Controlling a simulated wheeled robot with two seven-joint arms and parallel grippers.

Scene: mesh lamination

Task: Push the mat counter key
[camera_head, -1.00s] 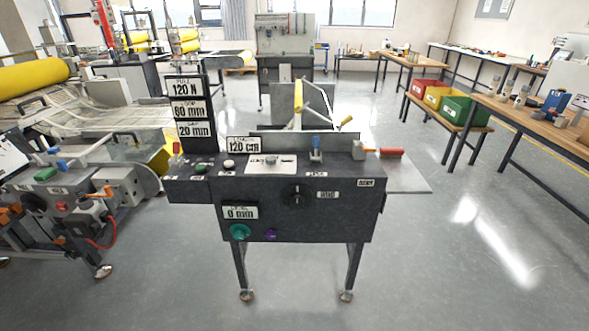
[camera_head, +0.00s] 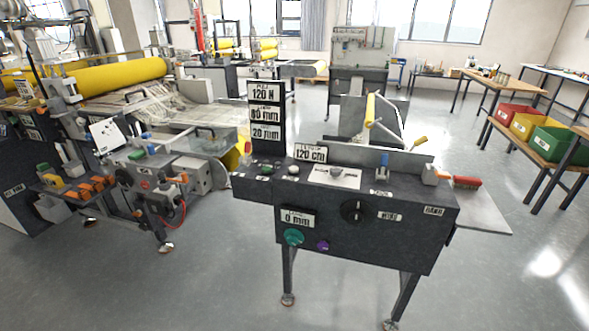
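A dark control console (camera_head: 410,240) on legs stands in the middle. Its top has a red button (camera_head: 248,160), a green button (camera_head: 266,169), a pale button (camera_head: 293,169), a white plate with a small knob (camera_head: 334,175) and a blue lever (camera_head: 384,161). Its front has a "0 mm" display (camera_head: 298,217), a teal knob (camera_head: 293,237), a purple button (camera_head: 323,246) and a black dial (camera_head: 354,211). A "120 cm" display (camera_head: 310,153) stands at the back edge. The small labels are too blurred to tell which control is the mat counter key. Neither gripper is in view.
A display tower (camera_head: 267,117) rises at the console's left. A red-handled brush (camera_head: 467,182) lies on its right side. Another machine with levers and buttons (camera_head: 145,178) stands at left. Coloured bins (camera_head: 530,125) sit on a bench at right. The floor in front is clear.

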